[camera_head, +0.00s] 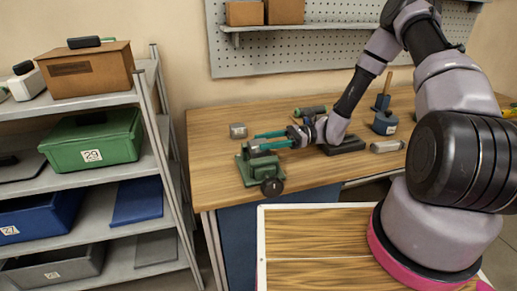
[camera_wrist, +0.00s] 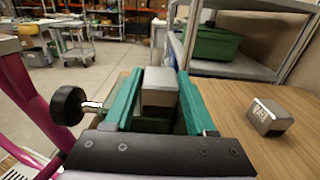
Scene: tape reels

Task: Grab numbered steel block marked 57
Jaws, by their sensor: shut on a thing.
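My gripper (camera_head: 256,142) is over the green vise (camera_head: 246,172) on the workbench. In the wrist view, the teal fingers of my gripper (camera_wrist: 160,77) are shut on a grey steel block (camera_wrist: 159,97), one finger on each side. No number shows on this block's visible faces. The vise's green body (camera_wrist: 150,125) shows just below the block; I cannot tell whether the block still touches it. A second steel block (camera_wrist: 268,117) lies on the bench to the right in the wrist view, with a dark marking too small to read surely. It also shows in the head view (camera_head: 238,130).
The vise's black knob (camera_wrist: 70,105) stands close to the left finger. A grey metal piece (camera_head: 387,146) and a blue tool holder (camera_head: 385,122) are farther right on the workbench (camera_head: 215,180). A shelf rack (camera_head: 110,98) with bins stands left.

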